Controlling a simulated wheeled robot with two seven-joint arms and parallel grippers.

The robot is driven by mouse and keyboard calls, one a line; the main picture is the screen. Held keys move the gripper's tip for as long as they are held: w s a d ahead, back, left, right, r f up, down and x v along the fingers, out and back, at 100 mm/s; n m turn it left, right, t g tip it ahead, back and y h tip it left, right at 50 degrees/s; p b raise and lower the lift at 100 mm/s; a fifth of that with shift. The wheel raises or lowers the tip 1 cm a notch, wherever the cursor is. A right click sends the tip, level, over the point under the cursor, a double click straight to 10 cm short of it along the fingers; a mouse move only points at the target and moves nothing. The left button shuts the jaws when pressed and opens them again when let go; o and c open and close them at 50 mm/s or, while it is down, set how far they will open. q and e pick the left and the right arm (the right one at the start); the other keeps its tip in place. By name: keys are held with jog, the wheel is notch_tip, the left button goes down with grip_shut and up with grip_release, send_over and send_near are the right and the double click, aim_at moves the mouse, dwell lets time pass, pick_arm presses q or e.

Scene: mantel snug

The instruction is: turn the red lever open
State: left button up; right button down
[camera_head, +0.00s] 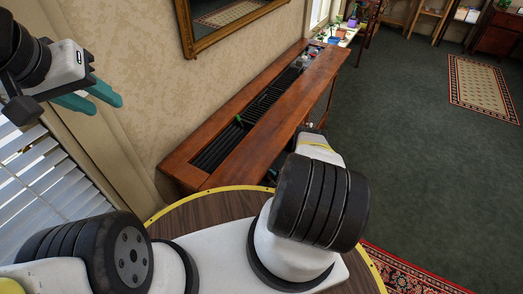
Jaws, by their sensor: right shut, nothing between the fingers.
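I cannot make out a red lever for certain. A long wooden cabinet (270,137) with a dark slatted inset stands along the wall, and small items at its far end (306,58) are too small to identify. My left gripper (95,101) is at the upper left, above the blinds, with its two teal fingers apart and nothing seen between them. My right arm covers the near right end of the cabinet.
A framed mirror (230,22) hangs above the cabinet. White blinds (40,185) are at left. Open green carpet (425,150) and a patterned rug (483,87) lie to the right.

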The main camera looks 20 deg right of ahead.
jog(key=shift+s+r+m+g+y, duration=0.1)
jog(key=shift+r+m+g+y, duration=0.1)
jog(key=shift+m+g+y, duration=0.35)
jog(key=shift+a+m+g, duration=0.15)
jog(key=shift+m+g, duration=0.1)
jog(key=shift+g, duration=0.2)
jog(key=shift+s+a+r+m+g+y, duration=0.15)
jog(key=shift+r+m+g+y, duration=0.1)
jog(key=shift+r, duration=0.2)
jog(key=shift+s+a+r+m+g+y, duration=0.1)
jog(key=shift+a+r+m+g+y, duration=0.15)
jog(key=shift+r, duration=0.25)
jog(key=shift+s+a+r+m+g+y, duration=0.15)
jog(key=shift+r+g+y, duration=0.15)
jog(key=shift+r, duration=0.15)
jog(key=shift+d+r, duration=0.1)
dwell(0.6)
